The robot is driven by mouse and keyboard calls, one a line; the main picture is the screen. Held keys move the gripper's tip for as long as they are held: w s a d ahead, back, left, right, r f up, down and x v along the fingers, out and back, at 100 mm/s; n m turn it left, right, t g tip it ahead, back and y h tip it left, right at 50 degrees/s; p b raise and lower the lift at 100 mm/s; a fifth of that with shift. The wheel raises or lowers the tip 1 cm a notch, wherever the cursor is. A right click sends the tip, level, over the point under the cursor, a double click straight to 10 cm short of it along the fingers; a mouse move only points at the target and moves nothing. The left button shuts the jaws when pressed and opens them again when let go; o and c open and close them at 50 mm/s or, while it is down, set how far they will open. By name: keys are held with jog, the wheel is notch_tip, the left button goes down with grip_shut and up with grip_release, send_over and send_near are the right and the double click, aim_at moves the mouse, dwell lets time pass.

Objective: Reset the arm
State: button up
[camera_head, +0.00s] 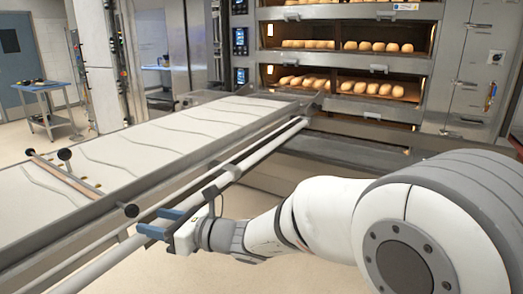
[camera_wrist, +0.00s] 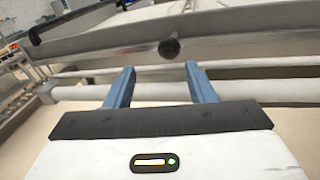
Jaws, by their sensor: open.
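My white arm reaches in from the right in the head view. My gripper (camera_head: 160,224) has two blue fingers and is beside the near rail of the long loader. In the wrist view the gripper (camera_wrist: 160,84) shows its two fingers spread apart with nothing held between them. The fingertips point at the pale rail (camera_wrist: 240,90) of the loader. I cannot tell whether they touch it.
The long loader (camera_head: 150,148) with a pale belt runs from the left toward the deck oven (camera_head: 345,62). Several loaves (camera_head: 372,89) lie on the oven decks. Dark knobs (camera_head: 131,210) stick out from the loader. A blue table (camera_head: 42,87) stands far left. Floor shows below the gripper.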

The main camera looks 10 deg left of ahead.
jog(key=s+d+n+h+p, duration=0.3)
jog(key=d+n+h, duration=0.2)
jog(key=d, duration=0.9)
jog(key=s+d+n+h+p, duration=0.4)
jog(key=d+n, duration=0.5)
jog(key=d, duration=0.5)
jog(key=s+d+n+h+p, duration=0.3)
jog(key=d+n+h, duration=0.4)
jog(key=d, duration=0.7)
jog(key=shift+s+r+n+g+h, duration=0.3)
jog(key=shift+s+r+g+h, duration=0.1)
jog(key=shift+s+h, duration=0.3)
jog(key=shift+c, duration=1.4)
